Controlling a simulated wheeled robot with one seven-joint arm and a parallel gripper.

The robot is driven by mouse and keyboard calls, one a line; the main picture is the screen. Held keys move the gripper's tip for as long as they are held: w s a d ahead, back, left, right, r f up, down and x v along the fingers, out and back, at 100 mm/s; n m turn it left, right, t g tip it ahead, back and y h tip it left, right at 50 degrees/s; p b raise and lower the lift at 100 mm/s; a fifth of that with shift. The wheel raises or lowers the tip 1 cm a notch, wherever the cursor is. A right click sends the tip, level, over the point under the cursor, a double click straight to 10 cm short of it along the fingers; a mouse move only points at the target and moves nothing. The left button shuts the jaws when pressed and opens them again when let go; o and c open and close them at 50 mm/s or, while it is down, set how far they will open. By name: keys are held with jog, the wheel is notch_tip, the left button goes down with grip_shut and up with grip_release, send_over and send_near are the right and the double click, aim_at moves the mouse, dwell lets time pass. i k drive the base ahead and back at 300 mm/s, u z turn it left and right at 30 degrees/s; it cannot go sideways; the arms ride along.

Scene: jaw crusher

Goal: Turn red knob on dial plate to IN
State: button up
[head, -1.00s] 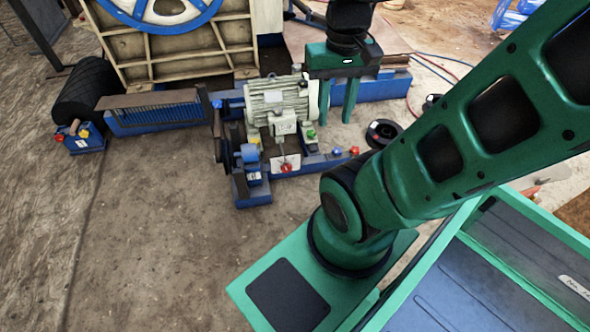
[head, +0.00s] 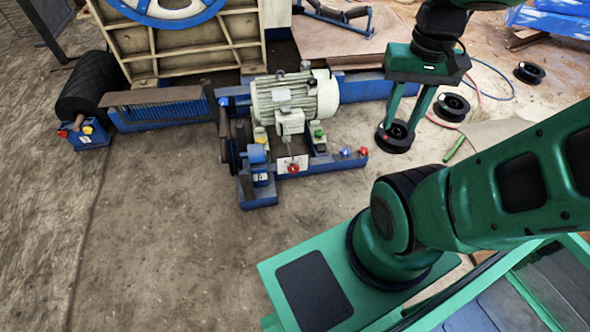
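The red knob (head: 293,169) sits on a pale dial plate (head: 284,163) on the blue frame, below the grey motor. Its pointing direction and any lettering are too small to read. My gripper (head: 398,125) hangs to the right of the motor, well to the right of and behind the knob in the picture. Its two green fingers point down and stand apart, with clear space between them. It holds nothing that I can see and touches neither knob nor plate.
The motor (head: 290,98) stands on the blue frame. Another red knob (head: 363,151) and a blue knob (head: 345,152) sit at the frame's right end. Black spools (head: 452,107) lie on the right. A control box (head: 90,134) stands left. The floor in front is clear.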

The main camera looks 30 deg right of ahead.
aim_at(293, 168)
jog(key=i, duration=1)
